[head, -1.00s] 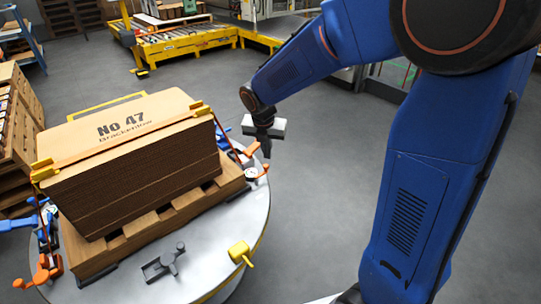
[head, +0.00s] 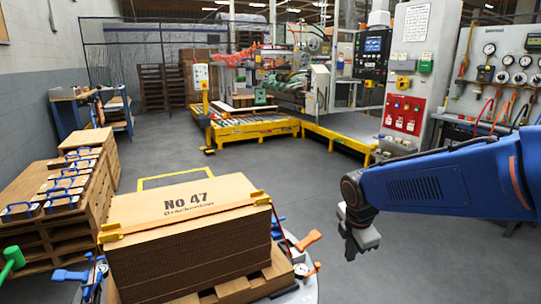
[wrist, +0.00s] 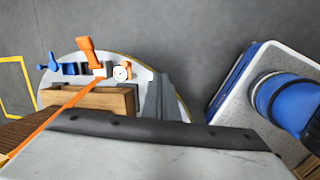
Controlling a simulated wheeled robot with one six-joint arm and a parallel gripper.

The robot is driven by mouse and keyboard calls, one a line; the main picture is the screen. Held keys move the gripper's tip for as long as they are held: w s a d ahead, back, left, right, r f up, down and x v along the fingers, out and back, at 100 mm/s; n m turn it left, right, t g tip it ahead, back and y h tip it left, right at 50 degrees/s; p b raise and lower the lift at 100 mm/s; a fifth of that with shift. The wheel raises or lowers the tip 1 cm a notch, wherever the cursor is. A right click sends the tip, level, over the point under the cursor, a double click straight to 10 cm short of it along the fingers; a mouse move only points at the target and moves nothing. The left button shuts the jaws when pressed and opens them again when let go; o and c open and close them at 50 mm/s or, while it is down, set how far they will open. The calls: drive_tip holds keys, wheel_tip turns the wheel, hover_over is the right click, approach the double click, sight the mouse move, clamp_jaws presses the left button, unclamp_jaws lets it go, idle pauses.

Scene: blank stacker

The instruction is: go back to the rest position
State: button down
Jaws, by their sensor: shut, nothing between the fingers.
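My gripper (head: 352,250) hangs at the end of my blue arm in the head view, pointing down. It is to the right of the cardboard stack, over open floor, touching nothing. It is shut and empty; its fingertips are small and dark here. The stack of flat cardboard (head: 185,235) marked "No 47" lies on a wooden pallet (head: 245,290), with an orange strap and yellow corner pieces over it. In the wrist view, part of my gripper's grey body fills the bottom edge, and my own base shows at the right.
The round turntable (wrist: 68,62) under the pallet carries orange (wrist: 87,50) and blue clamps and a small gauge (wrist: 122,72). Wooden pallets (head: 40,240) stand at the left. A yellow-framed conveyor (head: 250,128) and machine cabinets stand behind. The grey floor between is clear.

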drive_tip(key=s+d+r+m+t, duration=0.1)
drive_tip(key=s+d+r+m, duration=0.1)
drive_tip(key=s+m, duration=0.8)
drive_tip(key=s+d+r+m, duration=0.2)
drive_tip(key=s+d+m, duration=0.2)
drive_tip(key=s+m, duration=0.7)
drive_tip(key=shift+s+t+y, duration=0.4)
